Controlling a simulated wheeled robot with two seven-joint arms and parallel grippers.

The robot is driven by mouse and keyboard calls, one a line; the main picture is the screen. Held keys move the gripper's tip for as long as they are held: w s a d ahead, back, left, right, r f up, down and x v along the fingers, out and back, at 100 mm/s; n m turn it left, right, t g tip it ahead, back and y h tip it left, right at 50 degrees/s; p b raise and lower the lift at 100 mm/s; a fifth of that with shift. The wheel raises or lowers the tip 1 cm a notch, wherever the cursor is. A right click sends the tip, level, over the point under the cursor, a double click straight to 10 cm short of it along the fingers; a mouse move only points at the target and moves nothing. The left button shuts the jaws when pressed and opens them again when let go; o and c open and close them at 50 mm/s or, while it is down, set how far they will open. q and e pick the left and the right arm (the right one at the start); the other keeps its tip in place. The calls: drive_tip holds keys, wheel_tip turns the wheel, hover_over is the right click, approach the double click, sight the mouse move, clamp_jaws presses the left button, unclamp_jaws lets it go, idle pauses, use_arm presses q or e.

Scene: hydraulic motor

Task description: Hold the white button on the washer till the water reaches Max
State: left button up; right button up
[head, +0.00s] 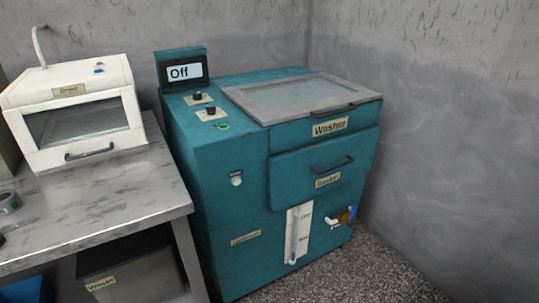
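The teal washer (225,230) stands in the middle of the head view, with its grey lid (290,95) down. The white button (236,180) is on its front, left of the drawer. Low on the front is a pale level gauge (303,215) with a clear tube and small marks. The marks are too small to read surely, and I cannot tell the water level. The display (184,72) on top reads "Off". Neither of my grippers is in view, and nothing is seen touching the button.
A white dryer (75,110) sits on a grey table (110,205) left of the washer. A "Waste" bin (130,275) is under the table. A tap with a blue handle (350,213) sticks out right of the gauge. Speckled floor shows at lower right.

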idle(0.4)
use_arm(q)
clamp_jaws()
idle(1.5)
